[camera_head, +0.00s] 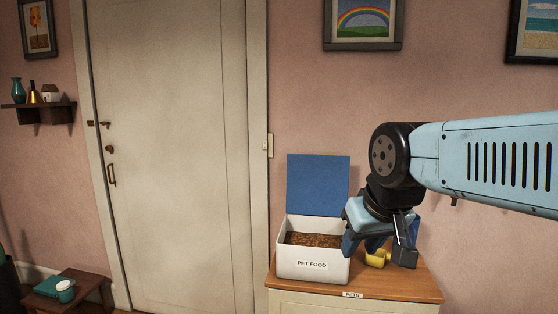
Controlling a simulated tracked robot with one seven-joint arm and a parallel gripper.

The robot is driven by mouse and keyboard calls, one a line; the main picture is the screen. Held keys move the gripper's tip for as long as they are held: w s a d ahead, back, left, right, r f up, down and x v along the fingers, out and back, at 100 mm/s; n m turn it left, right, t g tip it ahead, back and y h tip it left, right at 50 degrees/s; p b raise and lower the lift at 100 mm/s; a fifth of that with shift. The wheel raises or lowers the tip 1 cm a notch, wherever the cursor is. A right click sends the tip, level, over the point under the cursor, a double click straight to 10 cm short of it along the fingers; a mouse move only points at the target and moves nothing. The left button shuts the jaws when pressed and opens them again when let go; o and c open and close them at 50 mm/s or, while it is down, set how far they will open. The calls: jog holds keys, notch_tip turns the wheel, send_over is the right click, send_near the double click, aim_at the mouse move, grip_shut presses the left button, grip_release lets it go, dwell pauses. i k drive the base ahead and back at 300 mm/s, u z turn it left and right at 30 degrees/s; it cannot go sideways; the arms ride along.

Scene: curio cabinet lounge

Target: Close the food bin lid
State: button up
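The food bin (299,268) is a white box labelled "PET FOOD" on top of the wooden cabinet. Its blue lid (318,184) stands upright at the back, so the bin is open. Brown pet food (314,240) shows inside. My gripper (379,254) points down just right of the bin, over the cabinet top. Its fingers look spread apart. A small yellow object (376,259) shows between or behind them, partly hidden; whether it touches a finger is unclear.
The cabinet top (420,284) is bare at the right and along the front edge, which carries a "PETS" label. A pink wall stands behind, with a closed white door (170,150) to the left.

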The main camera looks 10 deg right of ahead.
aim_at(317, 185)
jog(key=z, duration=0.05)
jog(key=i, duration=1.1)
jog(key=z, duration=0.65)
